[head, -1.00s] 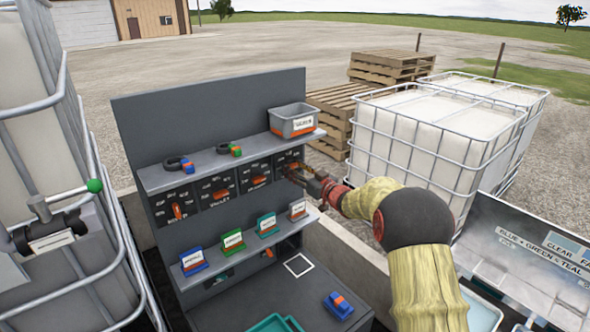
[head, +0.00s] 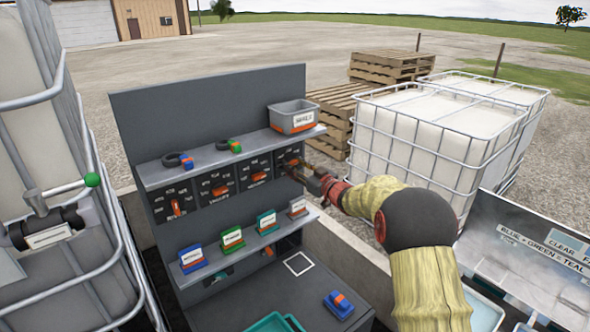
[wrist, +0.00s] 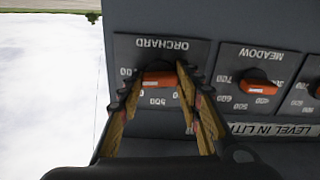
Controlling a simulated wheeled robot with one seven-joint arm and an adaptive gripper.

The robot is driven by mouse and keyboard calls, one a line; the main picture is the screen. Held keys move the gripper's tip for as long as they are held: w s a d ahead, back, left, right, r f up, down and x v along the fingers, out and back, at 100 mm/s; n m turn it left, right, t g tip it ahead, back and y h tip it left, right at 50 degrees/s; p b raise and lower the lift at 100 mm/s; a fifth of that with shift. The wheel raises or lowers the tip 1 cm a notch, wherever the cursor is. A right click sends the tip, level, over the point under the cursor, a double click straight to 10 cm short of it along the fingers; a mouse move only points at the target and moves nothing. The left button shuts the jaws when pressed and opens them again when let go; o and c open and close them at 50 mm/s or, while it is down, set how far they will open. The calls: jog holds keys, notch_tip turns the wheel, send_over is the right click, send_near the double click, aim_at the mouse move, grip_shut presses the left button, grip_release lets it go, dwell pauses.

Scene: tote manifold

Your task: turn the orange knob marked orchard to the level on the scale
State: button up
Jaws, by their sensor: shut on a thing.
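The orange orchard knob (wrist: 160,79) sits on a dark plate (wrist: 125,47) marked ORCHARD, upside down in the wrist view. Its bar lies roughly level across that picture. My gripper (wrist: 157,84) is shut on the knob, one finger at each end of it. Numbers of the scale show around the knob, partly hidden by the fingers; no exact setting can be read. In the head view my gripper (head: 298,171) reaches the rightmost plate under the upper shelf and covers part of the knob.
The meadow knob (wrist: 258,82) is beside the orchard plate. A LEVEL IN LIT... strip (wrist: 265,130) runs nearby. The upper shelf (head: 215,158) juts out above the knobs, with a grey bin (head: 292,118) on it. Several coloured label holders stand on the shelf below.

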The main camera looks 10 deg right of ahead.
jog(key=shift+f+n+b, duration=0.15)
jog(key=shift+n+b, duration=7.4)
jog(key=shift+n, duration=0.55)
jog(key=o, duration=1.2)
jog(key=shift+c, duration=0.2)
jog(key=shift+s, duration=0.1)
